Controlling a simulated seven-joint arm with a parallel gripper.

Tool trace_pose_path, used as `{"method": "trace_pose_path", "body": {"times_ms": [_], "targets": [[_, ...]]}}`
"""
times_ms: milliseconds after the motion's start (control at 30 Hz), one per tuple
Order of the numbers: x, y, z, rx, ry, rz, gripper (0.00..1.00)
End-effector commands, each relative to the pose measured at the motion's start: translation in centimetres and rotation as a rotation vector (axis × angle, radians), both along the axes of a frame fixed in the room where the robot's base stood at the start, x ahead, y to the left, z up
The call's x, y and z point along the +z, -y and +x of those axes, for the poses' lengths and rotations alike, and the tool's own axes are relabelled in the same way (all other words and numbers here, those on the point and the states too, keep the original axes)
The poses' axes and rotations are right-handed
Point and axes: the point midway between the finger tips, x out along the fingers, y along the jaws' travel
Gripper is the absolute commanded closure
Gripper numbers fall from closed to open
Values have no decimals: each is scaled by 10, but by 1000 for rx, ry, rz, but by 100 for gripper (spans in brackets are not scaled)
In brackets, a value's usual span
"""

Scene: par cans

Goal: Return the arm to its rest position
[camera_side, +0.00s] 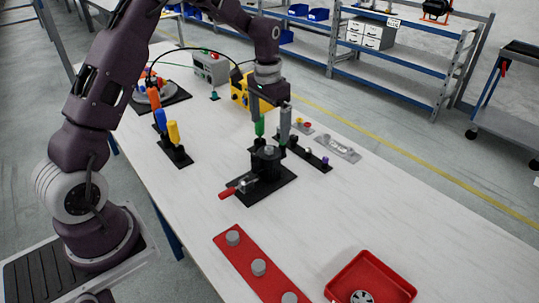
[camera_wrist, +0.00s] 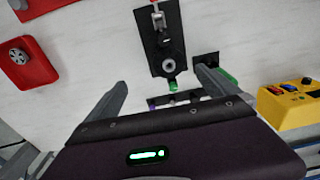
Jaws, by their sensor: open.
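My gripper (camera_side: 271,122) points down over the table, above and behind the black fixture with the red handle (camera_side: 266,160). In the wrist view my gripper's two fingers (camera_wrist: 160,92) are spread wide with nothing between their tips. That view also shows the black fixture (camera_wrist: 158,22) ahead of the fingers, with a grey ring on it. A green piece shows just beyond the fixture, partly hidden by my gripper.
A red plate (camera_side: 243,258) with grey round pieces and a red tray (camera_side: 398,287) with a round metal part lie at the front. A yellow box (camera_side: 238,91), upright coloured handles (camera_side: 173,132) and a black strip (camera_side: 307,153) stand near the arm. The right tabletop is clear.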

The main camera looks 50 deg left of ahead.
Motion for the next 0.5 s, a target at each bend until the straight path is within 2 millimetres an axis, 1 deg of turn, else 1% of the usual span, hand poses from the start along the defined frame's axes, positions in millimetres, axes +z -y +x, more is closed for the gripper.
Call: {"method": "trace_pose_path", "body": {"times_ms": [33,67,100,167,200,233,267,300,333,400,500], "targets": [[38,15,-14,-6,43,10,1],[59,26,-27,-6,67,15,1],[85,39,-47,-7,99,20,1],[119,58,-80,-8,149,25,1],[136,70,-104,-7,182,26,1],[148,78,-123,-8,208,27,1],[157,86,-142,-7,233,26,1],[165,95,-169,-8,266,23,1],[170,101,-188,-7,290,21,1],[173,112,-230,-7,342,13,1],[166,122,-274,-7,398,-1,1]]}}
